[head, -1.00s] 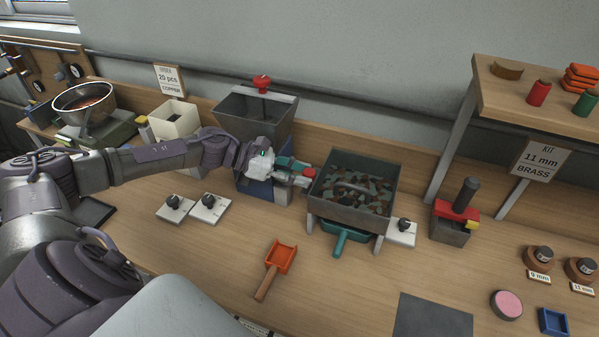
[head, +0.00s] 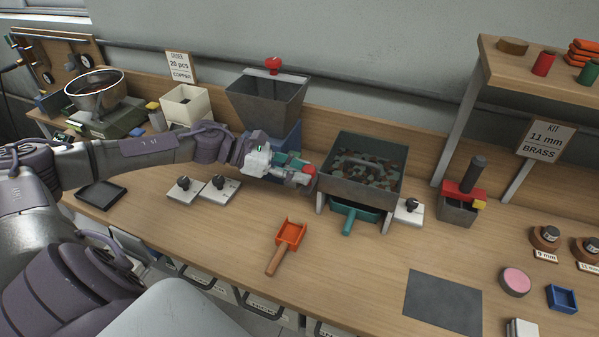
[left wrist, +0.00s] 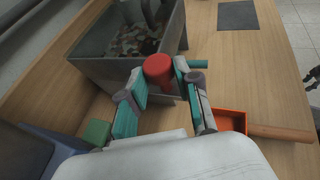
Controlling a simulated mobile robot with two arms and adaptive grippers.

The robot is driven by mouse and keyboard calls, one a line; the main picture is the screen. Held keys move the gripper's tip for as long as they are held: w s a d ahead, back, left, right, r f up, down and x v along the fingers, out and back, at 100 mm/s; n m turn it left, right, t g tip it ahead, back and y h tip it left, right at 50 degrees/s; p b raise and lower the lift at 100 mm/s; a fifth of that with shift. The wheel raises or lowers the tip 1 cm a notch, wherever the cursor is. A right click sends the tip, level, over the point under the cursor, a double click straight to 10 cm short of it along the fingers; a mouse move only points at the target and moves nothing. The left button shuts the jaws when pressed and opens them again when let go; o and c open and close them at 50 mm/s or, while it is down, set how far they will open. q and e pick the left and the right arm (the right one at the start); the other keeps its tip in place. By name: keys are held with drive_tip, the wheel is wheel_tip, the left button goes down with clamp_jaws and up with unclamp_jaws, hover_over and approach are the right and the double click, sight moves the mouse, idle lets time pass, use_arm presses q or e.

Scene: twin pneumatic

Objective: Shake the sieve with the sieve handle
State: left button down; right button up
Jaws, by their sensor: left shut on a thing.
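The sieve (head: 358,188) is a grey open box on legs, holding many small dark green and brown pieces. It also shows in the left wrist view (left wrist: 117,73). Its red sieve handle (head: 309,171) is at the box's left side. My left gripper (head: 298,177) is shut on this handle. In the left wrist view the red handle (left wrist: 158,70) stands between the two teal-padded fingers, beside the sieve's near corner. The fingers hide part of the handle and where it joins the box.
A teal tray (head: 357,212) is under the sieve. A hopper (head: 266,100) stands behind my left gripper. An orange scoop (head: 290,235) lies in front. A dark mat (head: 443,302) lies front right.

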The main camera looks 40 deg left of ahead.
use_arm(q)
drive_tip(key=shift+w+f, duration=0.1)
drive_tip(key=c, duration=0.8)
unclamp_jaws()
drive_tip(key=v, duration=1.2)
use_arm(e)
drive_tip(key=shift+w+a+r, duration=0.1)
drive_tip(key=shift+w+a, duration=0.05)
drive_tip(key=shift+w, duration=1.1)
use_arm(q)
drive_tip(key=shift+f, duration=0.1)
drive_tip(key=shift+c, duration=0.2)
